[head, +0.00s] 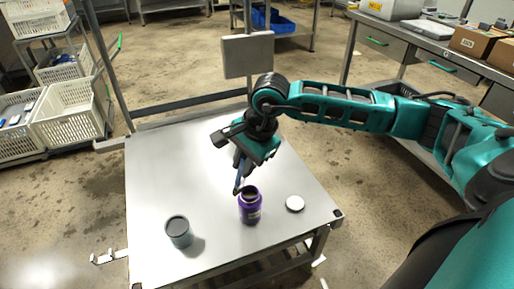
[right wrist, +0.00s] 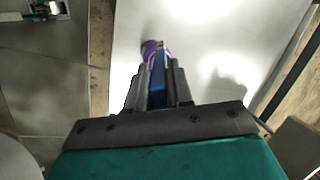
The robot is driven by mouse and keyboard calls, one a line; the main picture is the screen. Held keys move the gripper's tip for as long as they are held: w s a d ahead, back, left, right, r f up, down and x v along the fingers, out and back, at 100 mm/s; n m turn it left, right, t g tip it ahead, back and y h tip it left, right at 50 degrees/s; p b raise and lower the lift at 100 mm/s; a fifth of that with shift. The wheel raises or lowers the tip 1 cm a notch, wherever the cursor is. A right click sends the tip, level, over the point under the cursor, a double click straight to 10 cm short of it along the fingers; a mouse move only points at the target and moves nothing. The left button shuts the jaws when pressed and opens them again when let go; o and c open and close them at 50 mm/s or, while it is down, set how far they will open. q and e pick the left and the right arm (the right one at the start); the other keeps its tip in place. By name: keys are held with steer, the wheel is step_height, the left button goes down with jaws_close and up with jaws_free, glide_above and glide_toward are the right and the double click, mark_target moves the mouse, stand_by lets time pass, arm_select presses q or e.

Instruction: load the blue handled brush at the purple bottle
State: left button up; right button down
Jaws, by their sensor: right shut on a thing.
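My right gripper (head: 242,164) is shut on the blue handled brush (head: 240,176), just above and behind the purple bottle. In the right wrist view the blue handle (right wrist: 158,82) lies between the fingers (right wrist: 158,75). The brush points down, slightly tilted, and its dark lower end is close to the bottle's mouth. I cannot tell whether it touches the rim. The purple bottle (head: 250,208) stands upright and open on the steel table; part of it shows beyond the fingers in the right wrist view (right wrist: 148,47). My left gripper is not in view.
A grey-green cup (head: 179,232) stands left of the bottle on the steel table (head: 160,170). A round white lid (head: 295,204) lies to the right. A grey panel (head: 248,55) rises at the table's back. White crates (head: 70,113) stand at the left.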

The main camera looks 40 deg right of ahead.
mark_target(238, 188)
arm_select(q)
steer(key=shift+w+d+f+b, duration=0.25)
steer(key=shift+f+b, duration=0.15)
steer(key=shift+b, duration=0.85)
arm_select(e)
step_height(238, 188, down, 6)
steer(key=d+m+t+h, duration=0.1)
steer(key=d+m, duration=0.2)
steer(key=m, duration=0.1)
steer(key=shift+m+h, duration=0.3)
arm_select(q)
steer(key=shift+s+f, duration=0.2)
arm_select(e)
steer(key=shift+r, duration=0.1)
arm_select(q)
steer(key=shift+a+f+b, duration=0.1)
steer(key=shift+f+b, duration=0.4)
arm_select(e)
steer(key=shift+f, duration=0.5)
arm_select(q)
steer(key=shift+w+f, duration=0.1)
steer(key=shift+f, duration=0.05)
arm_select(e)
steer(key=shift+f, duration=0.1)
stand_by(0.5)
